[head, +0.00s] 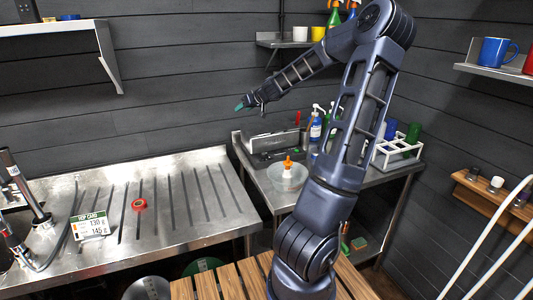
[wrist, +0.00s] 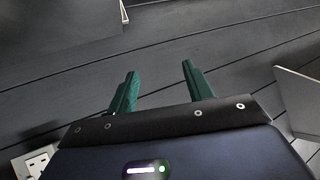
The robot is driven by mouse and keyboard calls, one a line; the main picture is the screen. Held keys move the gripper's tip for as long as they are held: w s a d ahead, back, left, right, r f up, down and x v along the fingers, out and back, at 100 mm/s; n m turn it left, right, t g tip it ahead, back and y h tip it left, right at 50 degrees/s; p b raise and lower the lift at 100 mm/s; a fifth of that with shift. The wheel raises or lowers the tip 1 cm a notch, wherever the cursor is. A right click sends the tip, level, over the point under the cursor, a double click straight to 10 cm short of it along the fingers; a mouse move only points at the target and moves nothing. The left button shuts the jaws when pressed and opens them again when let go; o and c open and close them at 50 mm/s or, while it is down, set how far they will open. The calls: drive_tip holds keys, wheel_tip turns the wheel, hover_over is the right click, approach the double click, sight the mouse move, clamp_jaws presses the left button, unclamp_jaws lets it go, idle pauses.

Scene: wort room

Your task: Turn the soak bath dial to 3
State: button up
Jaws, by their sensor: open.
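A metal box-like unit (head: 270,141) stands at the back left of the right-hand steel table; it may be the soak bath, but I cannot tell for sure. I cannot make out a dial or its numbers in either view. My gripper (head: 242,107) is raised in front of the dark wall, above and to the left of that unit, and points left. In the wrist view my gripper (wrist: 160,84) shows two green fingers spread apart with nothing between them, facing bare wall boards.
The left steel bench (head: 180,195) carries a red ring (head: 139,205) and a hop card (head: 90,225). A clear bowl (head: 288,177), bottles and a white rack (head: 398,150) crowd the right table. A wall shelf (head: 285,43) hangs behind my arm.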

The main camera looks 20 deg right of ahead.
drive_tip(key=s+d+r+n+g+y, duration=0.1)
drive_tip(key=s+d+r+n+g, duration=0.15)
drive_tip(key=s+d, duration=0.4)
drive_tip(key=s+d+r+n+g+y, duration=0.1)
drive_tip(key=s+d+r+n, duration=0.35)
drive_tip(key=s, duration=0.35)
hover_over(265, 153)
drive_tip(key=s+d, duration=0.6)
wheel_tip(265, 153, down, 19)
drive_tip(key=shift+m+h, duration=0.3)
drive_tip(key=shift+m, duration=0.1)
drive_tip(key=shift+w+x, duration=0.15)
drive_tip(key=shift+x, duration=2.5)
drive_tip(key=shift+w+x, duration=0.15)
drive_tip(key=shift+x, duration=2.45)
drive_tip(key=shift+r, duration=0.15)
drive_tip(key=shift+c, duration=0.4)
drive_tip(key=c, duration=0.9)
